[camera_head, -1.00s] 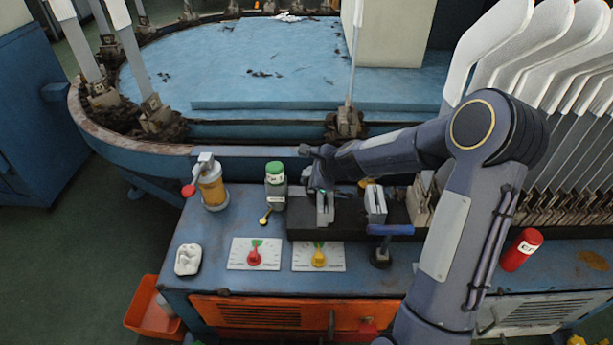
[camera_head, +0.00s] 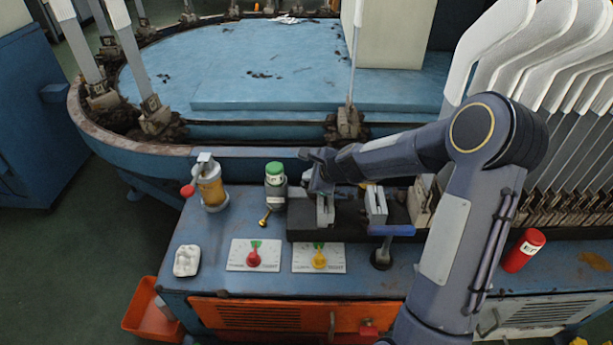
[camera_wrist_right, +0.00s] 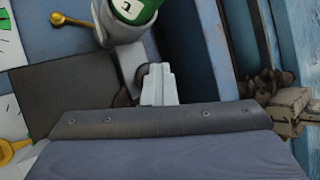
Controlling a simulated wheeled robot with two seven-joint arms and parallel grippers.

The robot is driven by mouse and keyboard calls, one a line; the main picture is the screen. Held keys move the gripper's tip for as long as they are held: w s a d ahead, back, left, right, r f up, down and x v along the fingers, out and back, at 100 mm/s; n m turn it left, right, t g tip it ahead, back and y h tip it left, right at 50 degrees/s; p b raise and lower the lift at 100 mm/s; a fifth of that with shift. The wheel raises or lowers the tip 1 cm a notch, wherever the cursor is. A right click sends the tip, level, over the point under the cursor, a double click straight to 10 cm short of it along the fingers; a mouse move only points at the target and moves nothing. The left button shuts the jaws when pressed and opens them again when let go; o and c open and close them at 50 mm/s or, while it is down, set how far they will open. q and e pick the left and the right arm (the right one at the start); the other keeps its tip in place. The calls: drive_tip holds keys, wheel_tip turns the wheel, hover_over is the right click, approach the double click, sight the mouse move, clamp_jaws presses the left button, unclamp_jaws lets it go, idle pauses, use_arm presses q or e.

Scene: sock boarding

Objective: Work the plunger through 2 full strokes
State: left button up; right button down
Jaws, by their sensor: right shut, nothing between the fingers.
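An amber cylindrical unit (camera_head: 211,186) with a grey top and a red knob (camera_head: 187,191) stands at the left of the blue bench top. A green-capped grey unit (camera_head: 275,180) with a brass knob (camera_head: 265,221) stands right of it. It also shows at the top of the right wrist view (camera_wrist_right: 125,18). I cannot tell which part is the plunger. My right gripper (camera_head: 321,186) is shut and empty, right of the green-capped unit and over the dark block. Its pale fingers (camera_wrist_right: 158,84) show below the green cap in the wrist view. My left gripper is out of view.
The dark block (camera_head: 300,228) carries upright grey plates (camera_head: 376,205). Two dial plates, with a red pointer (camera_head: 253,257) and a yellow pointer (camera_head: 319,258), lie in front. A blue-handled lever (camera_head: 390,231) and a red can (camera_head: 523,250) are to the right. A white object (camera_head: 187,260) lies at left.

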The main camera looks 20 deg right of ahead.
drive_tip(key=shift+r+p, duration=1.6)
drive_tip(key=shift+r, duration=0.05)
drive_tip(key=shift+r, duration=0.1)
wheel_tip(320, 180, up, 5)
drive_tip(key=p, duration=0.4)
drive_tip(key=shift+p, duration=0.3)
idle(2.4)
